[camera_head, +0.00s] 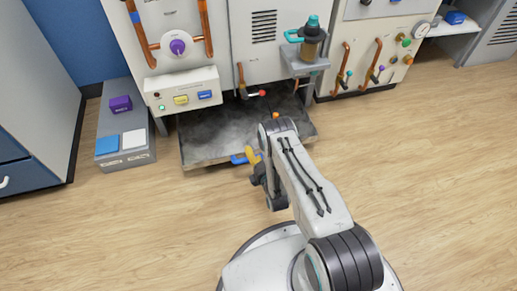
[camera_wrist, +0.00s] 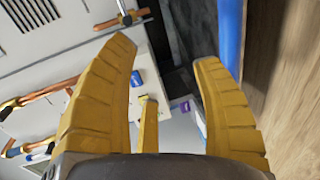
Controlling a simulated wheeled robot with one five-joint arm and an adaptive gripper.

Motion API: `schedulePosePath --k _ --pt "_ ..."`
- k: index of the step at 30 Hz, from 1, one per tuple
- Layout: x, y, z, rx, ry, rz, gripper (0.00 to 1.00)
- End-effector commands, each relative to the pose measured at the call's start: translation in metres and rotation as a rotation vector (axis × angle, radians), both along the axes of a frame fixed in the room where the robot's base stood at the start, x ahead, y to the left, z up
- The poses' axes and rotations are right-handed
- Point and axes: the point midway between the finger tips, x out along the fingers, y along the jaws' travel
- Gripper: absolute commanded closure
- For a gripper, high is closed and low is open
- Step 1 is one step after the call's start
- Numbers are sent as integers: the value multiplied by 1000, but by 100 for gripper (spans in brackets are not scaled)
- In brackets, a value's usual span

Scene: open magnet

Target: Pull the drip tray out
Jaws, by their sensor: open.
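The drip tray (camera_head: 215,140) is a wide, dark, stained tray low at the floor beneath the cabinets, with its front part sticking out. Its blue handle (camera_head: 238,160) is on the front edge, partly hidden by my gripper. My gripper (camera_head: 253,156) has yellow fingers and is over the tray's front edge, close to the handle. In the wrist view the fingers (camera_wrist: 165,52) are spread with nothing held between them. The blue handle (camera_wrist: 230,40) runs behind the right finger there, outside the gap. I cannot tell whether they touch.
A low grey box (camera_head: 126,165) with blue and white pads stands left of the tray. Copper pipes (camera_head: 240,76) with a red-tipped valve hang above the tray. A shelf with a bottle (camera_head: 311,45) juts out above right. The wooden floor in front is clear.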

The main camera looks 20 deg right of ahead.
Motion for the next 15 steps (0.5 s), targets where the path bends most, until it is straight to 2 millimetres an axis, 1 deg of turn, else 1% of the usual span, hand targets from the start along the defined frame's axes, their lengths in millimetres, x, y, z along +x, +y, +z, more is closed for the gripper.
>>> schedulePosePath --k 1,6,15 --pt "1 0 5 0 -1 0 40" --pt "0 0 14 0 2 0 40" --pt "-1 0 17 0 4 0 40"
